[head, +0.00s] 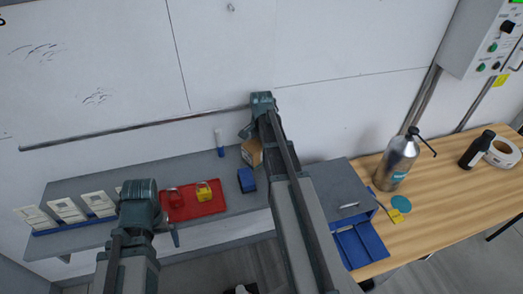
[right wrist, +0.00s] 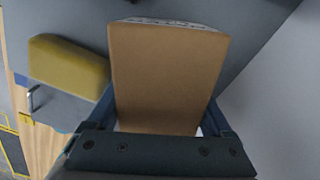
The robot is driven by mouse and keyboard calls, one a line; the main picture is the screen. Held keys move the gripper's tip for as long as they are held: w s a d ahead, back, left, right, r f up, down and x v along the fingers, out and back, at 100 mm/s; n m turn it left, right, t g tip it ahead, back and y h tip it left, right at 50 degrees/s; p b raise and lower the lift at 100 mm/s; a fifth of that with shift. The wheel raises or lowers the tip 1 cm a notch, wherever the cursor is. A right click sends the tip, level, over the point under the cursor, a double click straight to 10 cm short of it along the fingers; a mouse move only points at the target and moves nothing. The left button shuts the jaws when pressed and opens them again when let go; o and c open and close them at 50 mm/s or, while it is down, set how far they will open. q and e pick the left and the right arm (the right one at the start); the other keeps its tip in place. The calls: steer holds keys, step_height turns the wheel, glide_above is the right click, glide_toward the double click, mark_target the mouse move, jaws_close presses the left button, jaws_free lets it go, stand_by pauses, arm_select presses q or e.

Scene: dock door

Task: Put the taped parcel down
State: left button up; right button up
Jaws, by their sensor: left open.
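The brown cardboard parcel (head: 251,152) shows partly behind my right arm, at the back of the grey shelf (head: 120,184). In the right wrist view the parcel (right wrist: 168,75) fills the space between the fingers of my right gripper (right wrist: 158,105), which is shut on it. A pale edge with dark marks shows at its far end. I cannot tell whether the parcel touches the shelf. My left gripper (head: 174,235) is open and empty, in front of the shelf near the red tray.
A red tray (head: 205,209) with a red and a yellow item, a blue box (head: 246,180) and a white-and-blue bottle (head: 219,143) are on the shelf. White cards (head: 66,207) stand at left. A wooden bench (head: 435,185) with a spray bottle (head: 396,164) is at right.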

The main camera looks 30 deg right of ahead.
steer(key=c, duration=0.7)
steer(key=shift+r, duration=0.1)
step_height(320, 180, up, 10)
steer(key=p, duration=1)
